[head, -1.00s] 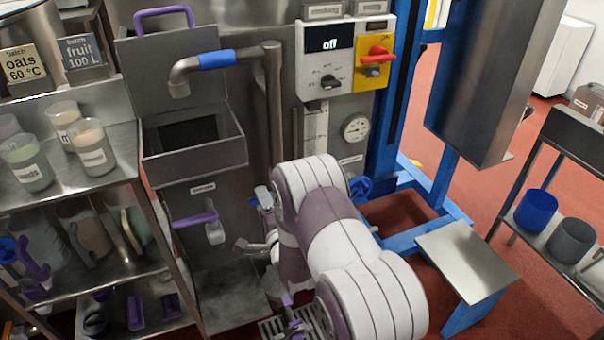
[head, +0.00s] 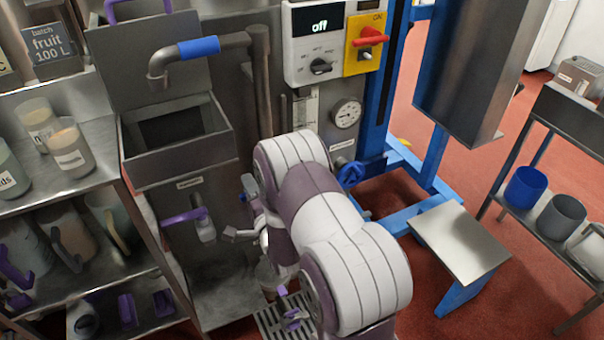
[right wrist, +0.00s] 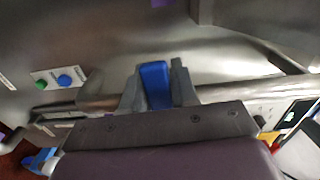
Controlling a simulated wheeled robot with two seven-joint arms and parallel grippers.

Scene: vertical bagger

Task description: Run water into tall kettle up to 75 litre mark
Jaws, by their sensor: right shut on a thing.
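The tall steel kettle (head: 180,270) stands at centre left, its hatch lid raised and its square opening (head: 180,128) dark inside. A swing spout (head: 157,72) with a blue sleeve (head: 198,47) hangs over the opening. I cannot make out water at its tip or inside. A pale scale strip (head: 304,108) is on the front, partly hidden by my arm; its marks are unreadable. My right gripper (head: 243,208) is low beside the kettle. The right wrist view shows its fingers (right wrist: 160,88) shut on a blue lever (right wrist: 155,82) at a steel pipe. My left gripper is out of view.
A control box (head: 318,45) reads "off", beside a red switch (head: 370,36) on yellow. A round dial (head: 347,114) sits below. A purple handle (head: 183,216) juts from the kettle front. A floor grate (head: 275,318), a shelf rack at left and a steel step (head: 460,242) surround my arm.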

